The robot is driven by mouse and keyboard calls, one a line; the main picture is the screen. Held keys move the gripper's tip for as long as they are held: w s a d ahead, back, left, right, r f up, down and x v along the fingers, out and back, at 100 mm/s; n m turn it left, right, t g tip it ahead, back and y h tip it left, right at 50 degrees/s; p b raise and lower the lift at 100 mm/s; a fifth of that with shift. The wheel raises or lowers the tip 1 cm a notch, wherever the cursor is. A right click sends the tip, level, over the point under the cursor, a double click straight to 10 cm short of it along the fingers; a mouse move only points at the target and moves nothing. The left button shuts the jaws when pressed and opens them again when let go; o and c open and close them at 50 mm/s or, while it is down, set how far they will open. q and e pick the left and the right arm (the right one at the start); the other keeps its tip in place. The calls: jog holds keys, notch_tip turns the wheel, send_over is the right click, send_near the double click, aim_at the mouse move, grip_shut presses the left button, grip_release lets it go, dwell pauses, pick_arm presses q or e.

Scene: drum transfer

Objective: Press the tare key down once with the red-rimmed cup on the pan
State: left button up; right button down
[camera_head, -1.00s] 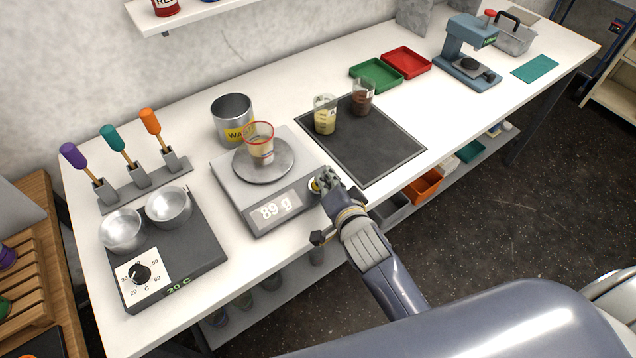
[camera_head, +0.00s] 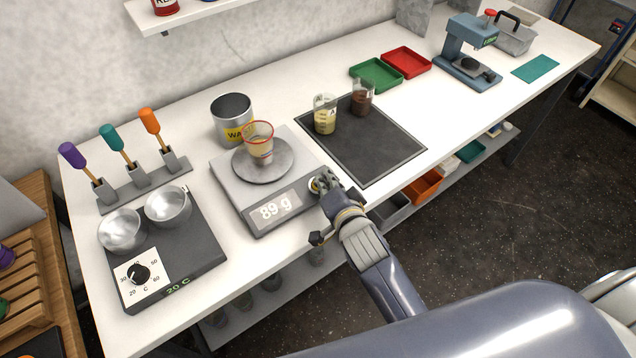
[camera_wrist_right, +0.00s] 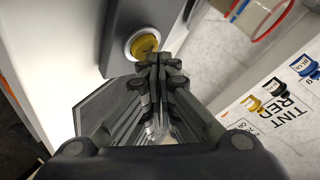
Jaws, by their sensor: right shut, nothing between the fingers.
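The red-rimmed cup (camera_head: 259,142) stands upright on the round pan (camera_head: 264,166) of the grey scale (camera_head: 234,192). The scale's display (camera_head: 275,211) reads 89 g. The tare key (camera_wrist_right: 145,45) is a yellow round button in a pale ring, seen in the right wrist view just beyond my fingertips. In the head view the key (camera_head: 314,185) is partly covered by my right gripper (camera_head: 324,181). My right gripper is shut and empty, its tips at the key's edge. I cannot tell whether they touch it. My left gripper is out of view.
A grey waste can (camera_head: 233,119) stands behind the scale. A dark mat (camera_head: 365,150) with two filled beakers lies to the right. A hotplate (camera_head: 190,256) with two metal bowls is to the left. The bench front is clear.

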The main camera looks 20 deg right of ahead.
jog(key=shift+w+f, duration=0.15)
jog(key=shift+f, duration=0.25)
dwell(0.5)
jog(key=shift+s+r+p, duration=0.35)
jog(key=shift+r+p, duration=0.35)
jog(key=shift+r, duration=0.1)
jog(key=shift+s+d+r+p, duration=0.1)
jog(key=shift+r+p, duration=0.45)
jog(key=shift+p, duration=0.1)
jog(key=r+p, duration=0.1)
jog(key=s+r+p, duration=0.1)
jog(key=r+p, duration=0.1)
jog(key=shift+s+d+r+p, duration=0.2)
jog(key=shift+s+d+p, duration=0.1)
jog(key=shift+s+p, duration=0.05)
